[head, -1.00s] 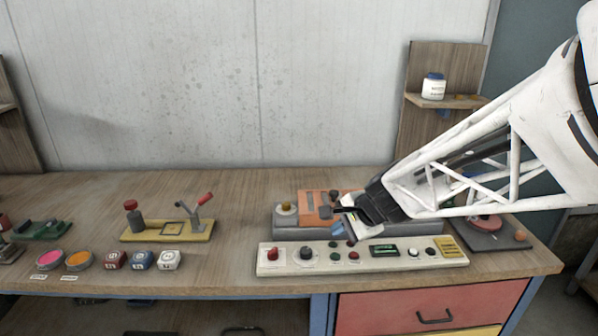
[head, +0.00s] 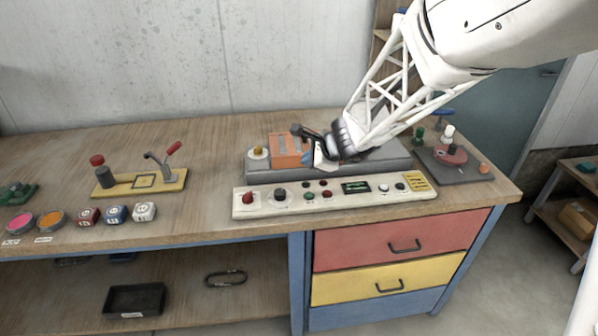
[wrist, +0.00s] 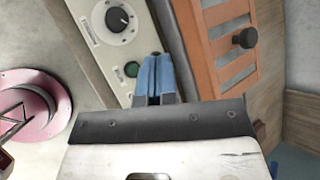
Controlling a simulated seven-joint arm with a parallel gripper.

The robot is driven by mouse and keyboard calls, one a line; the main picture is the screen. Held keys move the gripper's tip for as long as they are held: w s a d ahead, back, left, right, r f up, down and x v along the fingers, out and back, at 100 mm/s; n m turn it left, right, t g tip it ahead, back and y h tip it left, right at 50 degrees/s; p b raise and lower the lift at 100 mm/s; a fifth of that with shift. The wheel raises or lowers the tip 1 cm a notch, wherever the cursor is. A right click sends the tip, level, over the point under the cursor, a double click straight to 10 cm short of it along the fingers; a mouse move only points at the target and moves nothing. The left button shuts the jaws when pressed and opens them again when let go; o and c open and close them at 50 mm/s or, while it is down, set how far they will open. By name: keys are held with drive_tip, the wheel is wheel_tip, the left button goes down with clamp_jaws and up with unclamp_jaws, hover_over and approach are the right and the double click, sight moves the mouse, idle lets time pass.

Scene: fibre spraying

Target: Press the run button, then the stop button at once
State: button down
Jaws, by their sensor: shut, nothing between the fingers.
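A long cream control panel (head: 262,208) lies along the bench front. It carries a large red button (head: 247,197), a black dial (head: 280,193), a small green button (head: 309,195) and a small red button (head: 327,194). Their labels are too small to read. My gripper (head: 319,170) is over the rear of the panel; its tips are hard to make out there. In the wrist view my gripper's blue fingertips (wrist: 153,62) are shut and empty, right beside the green button (wrist: 132,69). I cannot tell whether they touch anything. The dial (wrist: 117,18) lies above; the small red button is hidden there.
A grey base (head: 262,173) with an orange box (head: 286,150) and a yellowish knob (head: 258,153) stands directly behind the panel. A yellow lever stand (head: 150,184) and several coloured dice and pots are at left. A dark plate (head: 470,174) with a reddish disc is at right.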

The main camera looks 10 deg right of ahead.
sight(327, 194)
drive_tip(key=shift+f, duration=0.1)
drive_tip(key=shift+f, duration=4.3)
drive_tip(key=shift+f, duration=0.8)
drive_tip(key=shift+r, duration=0.15)
idle(0.3)
drive_tip(key=shift+r, duration=0.7)
drive_tip(key=shift+d, duration=2.75)
drive_tip(key=shift+f, duration=0.4)
